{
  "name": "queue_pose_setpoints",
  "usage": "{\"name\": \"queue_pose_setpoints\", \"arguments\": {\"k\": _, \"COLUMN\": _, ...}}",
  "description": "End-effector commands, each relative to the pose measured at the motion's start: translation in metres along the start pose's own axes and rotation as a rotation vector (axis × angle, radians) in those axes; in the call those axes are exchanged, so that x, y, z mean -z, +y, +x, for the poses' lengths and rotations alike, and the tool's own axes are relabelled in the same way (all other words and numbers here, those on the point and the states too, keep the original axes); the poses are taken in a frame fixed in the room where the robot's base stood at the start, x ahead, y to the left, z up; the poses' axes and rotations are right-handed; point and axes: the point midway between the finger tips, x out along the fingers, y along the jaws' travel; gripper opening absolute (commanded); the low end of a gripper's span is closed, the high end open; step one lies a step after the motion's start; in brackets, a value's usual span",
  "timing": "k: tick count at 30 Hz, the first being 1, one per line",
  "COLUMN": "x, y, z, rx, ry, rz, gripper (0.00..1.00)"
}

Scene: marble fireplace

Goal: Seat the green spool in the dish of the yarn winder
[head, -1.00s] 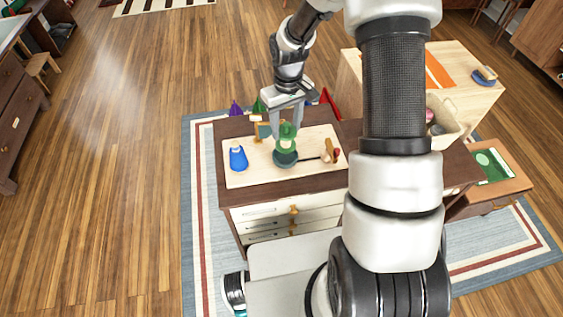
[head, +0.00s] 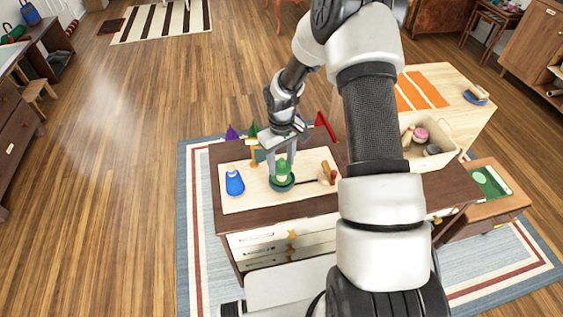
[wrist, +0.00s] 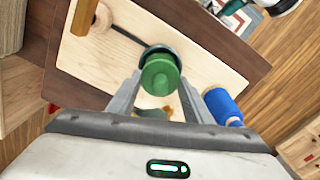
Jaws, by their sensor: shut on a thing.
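The green spool (head: 283,169) is upright between the fingers of my gripper (head: 281,164), which is shut on it. The dark green dish (head: 282,186) of the yarn winder is directly under the spool on the pale board. The spool's lower end is at or inside the dish rim; I cannot tell whether it rests on the bottom. In the wrist view the spool (wrist: 160,76) covers most of the dish (wrist: 158,49), whose dark rim shows at the far side. A dark rod runs from the dish to the wooden crank (head: 327,174) on the right.
A cream bin (head: 450,148) with several round items is at right.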

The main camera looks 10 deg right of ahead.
Motion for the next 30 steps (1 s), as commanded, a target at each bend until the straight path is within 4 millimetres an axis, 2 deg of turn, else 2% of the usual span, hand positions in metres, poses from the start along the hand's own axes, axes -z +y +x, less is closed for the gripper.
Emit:
{"name": "queue_pose_setpoints", "arguments": {"k": 5, "x": 0.0, "y": 0.0, "z": 0.004, "rx": 0.0, "ry": -0.001, "rz": 0.0, "gripper": 0.22}}
{"name": "queue_pose_setpoints", "arguments": {"k": 6, "x": 0.0, "y": 0.0, "z": 0.004, "rx": 0.0, "ry": -0.001, "rz": 0.0, "gripper": 0.47}}
{"name": "queue_pose_setpoints", "arguments": {"k": 9, "x": -0.001, "y": 0.0, "z": 0.003, "rx": 0.0, "ry": -0.001, "rz": 0.0, "gripper": 0.64}}
{"name": "queue_pose_setpoints", "arguments": {"k": 17, "x": -0.001, "y": 0.0, "z": 0.003, "rx": 0.0, "ry": -0.001, "rz": 0.0, "gripper": 0.64}}
{"name": "queue_pose_setpoints", "arguments": {"k": 21, "x": 0.0, "y": 0.0, "z": -0.005, "rx": 0.0, "ry": 0.0, "rz": 0.001, "gripper": 0.64}}
{"name": "queue_pose_setpoints", "arguments": {"k": 26, "x": 0.0, "y": 0.001, "z": -0.032, "rx": -0.002, "ry": 0.001, "rz": 0.001, "gripper": 0.64}}
{"name": "queue_pose_setpoints", "arguments": {"k": 30, "x": 0.0, "y": 0.0, "z": -0.063, "rx": -0.002, "ry": 0.003, "rz": 0.001, "gripper": 0.64}}
